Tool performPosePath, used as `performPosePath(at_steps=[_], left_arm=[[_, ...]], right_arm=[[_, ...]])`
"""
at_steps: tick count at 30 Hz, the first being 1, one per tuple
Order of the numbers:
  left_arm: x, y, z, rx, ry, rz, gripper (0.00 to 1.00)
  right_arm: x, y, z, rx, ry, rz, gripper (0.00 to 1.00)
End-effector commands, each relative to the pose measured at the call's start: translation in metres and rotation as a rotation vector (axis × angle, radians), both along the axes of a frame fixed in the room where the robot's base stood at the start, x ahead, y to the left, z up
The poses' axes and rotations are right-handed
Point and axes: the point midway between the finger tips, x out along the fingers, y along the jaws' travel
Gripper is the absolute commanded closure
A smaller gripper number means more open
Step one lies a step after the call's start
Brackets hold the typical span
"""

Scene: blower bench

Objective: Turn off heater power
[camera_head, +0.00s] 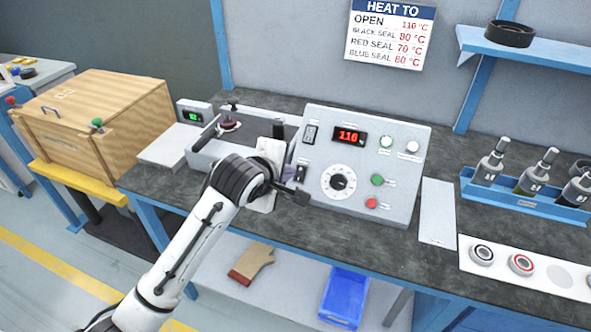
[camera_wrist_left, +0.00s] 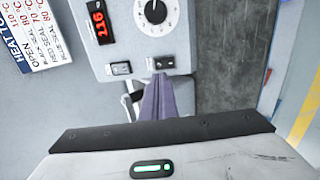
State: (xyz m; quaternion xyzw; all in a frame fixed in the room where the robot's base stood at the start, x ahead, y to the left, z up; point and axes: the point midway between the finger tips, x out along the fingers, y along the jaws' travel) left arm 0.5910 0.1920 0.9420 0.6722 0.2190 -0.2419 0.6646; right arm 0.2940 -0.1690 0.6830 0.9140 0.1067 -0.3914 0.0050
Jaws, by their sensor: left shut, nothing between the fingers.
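The grey heater control box (camera_head: 375,150) stands on the bench, with a lit red display (camera_head: 349,136), a round dial (camera_head: 339,182) and two black rocker switches on its left side. The upper rocker (camera_head: 310,133) and the lower rocker (camera_head: 301,173) also show in the left wrist view, the upper one (camera_wrist_left: 118,68) at left and the lower one (camera_wrist_left: 163,62) at right. My left gripper (camera_head: 291,168) is shut and empty, its purple fingers (camera_wrist_left: 164,82) close to the lower rocker; I cannot tell whether they touch. The right gripper is out of view.
A green button (camera_head: 377,180) and a red button (camera_head: 371,203) sit right of the dial. A clamp fixture (camera_head: 228,124) and a small green display (camera_head: 193,115) stand left of the box. A blue bottle rack (camera_head: 525,199) is at right. The sign (camera_head: 390,33) hangs above.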

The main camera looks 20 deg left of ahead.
Motion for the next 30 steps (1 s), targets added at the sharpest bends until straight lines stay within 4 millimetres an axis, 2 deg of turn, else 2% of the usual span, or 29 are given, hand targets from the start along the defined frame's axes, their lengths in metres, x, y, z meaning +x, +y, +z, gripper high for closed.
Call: performPosePath(at_steps=[3,10,15,26,30], left_arm=[[0.020,0.001,-0.016,0.003,0.002,0.001,1.00],[0.045,-0.001,-0.034,0.001,0.000,0.000,1.00],[0.052,-0.002,-0.040,0.000,-0.001,0.000,1.00],[0.053,-0.002,-0.041,0.000,-0.001,0.000,1.00],[0.063,-0.008,-0.044,-0.001,-0.002,-0.007,1.00]], right_arm=[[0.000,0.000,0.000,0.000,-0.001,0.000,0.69],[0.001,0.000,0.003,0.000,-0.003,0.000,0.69],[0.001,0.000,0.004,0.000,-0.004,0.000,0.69],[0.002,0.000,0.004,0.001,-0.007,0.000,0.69],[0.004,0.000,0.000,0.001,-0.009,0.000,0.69]])
